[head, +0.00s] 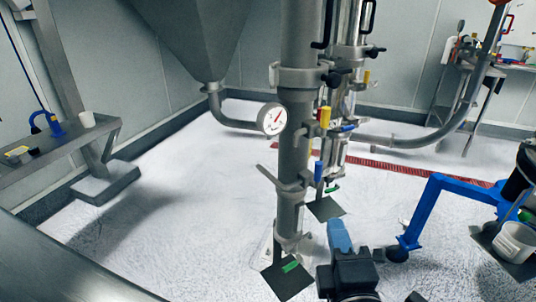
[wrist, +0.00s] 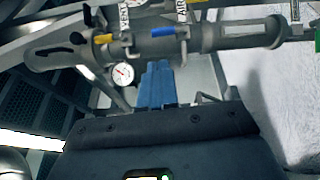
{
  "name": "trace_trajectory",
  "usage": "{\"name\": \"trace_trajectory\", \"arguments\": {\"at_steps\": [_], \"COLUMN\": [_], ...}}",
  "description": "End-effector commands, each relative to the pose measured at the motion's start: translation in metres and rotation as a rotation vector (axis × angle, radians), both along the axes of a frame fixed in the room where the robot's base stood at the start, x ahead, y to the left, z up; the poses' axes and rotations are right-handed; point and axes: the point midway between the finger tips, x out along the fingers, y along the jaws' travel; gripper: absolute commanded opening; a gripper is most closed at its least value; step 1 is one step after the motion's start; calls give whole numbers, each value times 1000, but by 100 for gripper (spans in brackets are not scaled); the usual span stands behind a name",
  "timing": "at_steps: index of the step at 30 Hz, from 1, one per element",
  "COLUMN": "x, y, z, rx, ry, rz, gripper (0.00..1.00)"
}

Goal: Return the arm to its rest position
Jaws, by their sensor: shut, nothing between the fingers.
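My gripper (head: 339,234) shows at the bottom middle of the head view, a dark body with blue fingers pointing away. In the wrist view its blue fingers (wrist: 157,85) are together, with nothing between them. In the head view it is just right of the foot of a thick grey vertical pipe, and I see no clear contact. The wrist view shows a grey pipe with a yellow handle (wrist: 103,39) and a blue handle (wrist: 170,32) beyond the fingertips. My other arm links are mostly out of view.
The vertical pipe (head: 292,150) carries a round gauge (head: 272,118) and clamps. A grey hopper (head: 195,35) hangs behind it. A blue frame (head: 430,205) stands at right. A shelf (head: 60,145) at left holds a blue item and a white cup (head: 87,119). The white floor at left is clear.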

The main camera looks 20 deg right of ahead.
Motion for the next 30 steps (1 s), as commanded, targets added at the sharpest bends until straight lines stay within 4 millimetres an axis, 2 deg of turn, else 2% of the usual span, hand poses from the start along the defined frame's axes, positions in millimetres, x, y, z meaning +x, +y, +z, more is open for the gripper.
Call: {"name": "trace_trajectory", "arguments": {"at_steps": [4, 7, 12, 16, 20, 24, 30], "x": [-9, -31, -91, -140, -189, -239, -292], "y": [0, 2, 8, 10, 10, 7, -3], "z": [-10, -29, -65, -80, -84, -78, -59], "rx": [40, 139, 425, 667, 910, 1171, 1476], "ry": [14, 42, 98, 126, 138, 127, 77], "rz": [17, 56, 133, 161, 160, 130, 58], "gripper": [0, 0, 0, 0, 0, 0, 0]}}
